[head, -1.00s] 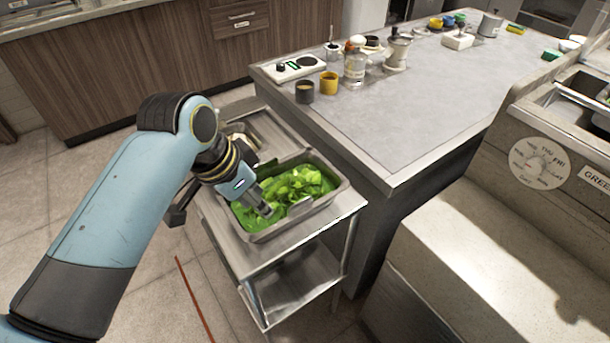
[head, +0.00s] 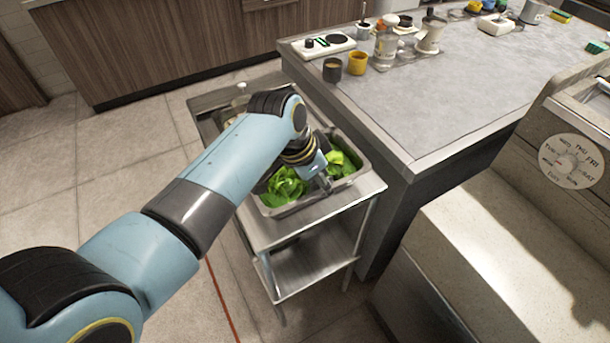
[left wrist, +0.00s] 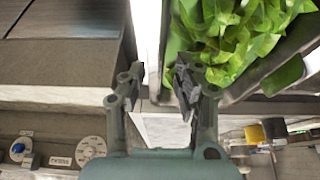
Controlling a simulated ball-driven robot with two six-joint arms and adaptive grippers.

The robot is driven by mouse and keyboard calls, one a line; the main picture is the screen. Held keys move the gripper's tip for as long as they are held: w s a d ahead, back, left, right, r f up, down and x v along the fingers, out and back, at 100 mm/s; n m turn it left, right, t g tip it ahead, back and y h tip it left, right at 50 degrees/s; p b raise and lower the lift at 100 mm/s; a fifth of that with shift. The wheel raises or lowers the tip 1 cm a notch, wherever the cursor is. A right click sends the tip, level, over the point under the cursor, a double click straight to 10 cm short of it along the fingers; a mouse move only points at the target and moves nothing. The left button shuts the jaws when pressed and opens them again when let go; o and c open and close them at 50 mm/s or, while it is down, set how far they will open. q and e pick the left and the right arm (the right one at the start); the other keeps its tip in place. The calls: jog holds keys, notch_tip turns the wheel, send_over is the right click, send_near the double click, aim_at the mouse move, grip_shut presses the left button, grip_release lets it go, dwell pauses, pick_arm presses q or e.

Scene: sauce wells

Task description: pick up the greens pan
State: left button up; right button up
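The greens pan (head: 352,181) is a metal pan of bright green leaves (head: 286,186) on the top of a small steel cart. In the head view my left arm reaches across it from the left. My left gripper (head: 325,184) is at the pan's near side, with its fingertips partly hidden by the arm. In the left wrist view the gripper (left wrist: 158,88) is open, its two fingers well apart. The pan (left wrist: 275,62) and its leaves show there behind and beside the right-hand finger. I cannot tell whether the pan's rim lies between the fingers. My right gripper is not in view.
The steel cart (head: 312,272) has a lower shelf. A grey-topped counter (head: 430,105) stands close to its right, with a yellow cup (head: 357,63), a dark cup (head: 332,70) and bottles. A stone-sided station (head: 500,235) is at the right. Open floor (head: 130,135) lies left.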

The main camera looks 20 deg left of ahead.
pick_arm(q)
grip_shut()
jog(key=shift+r, duration=0.1)
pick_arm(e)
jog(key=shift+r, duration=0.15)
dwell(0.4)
